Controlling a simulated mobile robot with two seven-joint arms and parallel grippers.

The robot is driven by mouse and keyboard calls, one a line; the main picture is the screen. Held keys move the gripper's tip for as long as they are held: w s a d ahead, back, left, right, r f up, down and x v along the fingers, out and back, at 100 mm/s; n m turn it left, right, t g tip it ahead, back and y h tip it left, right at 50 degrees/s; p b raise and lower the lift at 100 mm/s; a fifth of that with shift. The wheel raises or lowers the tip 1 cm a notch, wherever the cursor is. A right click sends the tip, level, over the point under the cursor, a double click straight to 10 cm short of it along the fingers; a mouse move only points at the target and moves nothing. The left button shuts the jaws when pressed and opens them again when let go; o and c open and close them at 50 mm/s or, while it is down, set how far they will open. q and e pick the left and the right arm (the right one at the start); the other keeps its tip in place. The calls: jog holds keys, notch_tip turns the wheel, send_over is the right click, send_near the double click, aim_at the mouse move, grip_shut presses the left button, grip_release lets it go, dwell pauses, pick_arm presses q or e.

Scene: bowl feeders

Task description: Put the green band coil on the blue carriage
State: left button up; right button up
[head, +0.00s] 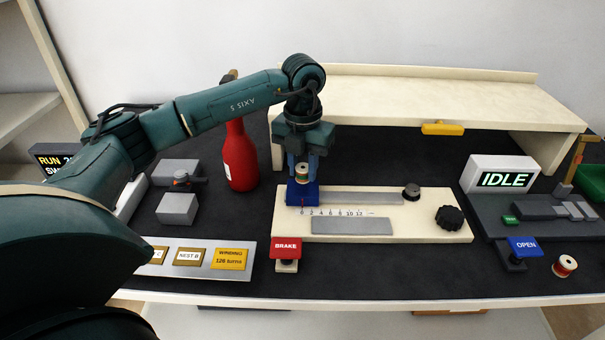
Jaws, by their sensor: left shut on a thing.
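My left gripper (302,172) points down over the left end of the cream rail plate and is shut on a coil. This is the green band coil (302,174), a small spool with a pale rim and copper-coloured winding, partly hidden by the fingers. The blue carriage (303,196) is directly below it, at the left end of the slide near the zero of the scale. The coil's lower edge looks at or just above the carriage top; I cannot tell whether they touch. My right gripper is not in view.
The cream plate (430,228) carries a black knob (449,217) and a grey post (411,190). A red bottle (239,158) stands behind left. A red BRAKE button (286,248) is in front. Another coil (565,265) and a blue OPEN button (525,246) are at right. A raised shelf (430,95) spans the back.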

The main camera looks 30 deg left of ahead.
aim_at(303, 167)
pick_arm(q)
jog(key=shift+f, duration=1.1)
jog(key=shift+f, duration=0.25)
jog(key=o, duration=0.9)
jog(key=shift+r, duration=0.1)
jog(key=shift+o, duration=0.2)
notch_tip(303, 167, up, 12)
jog(key=shift+r, duration=0.15)
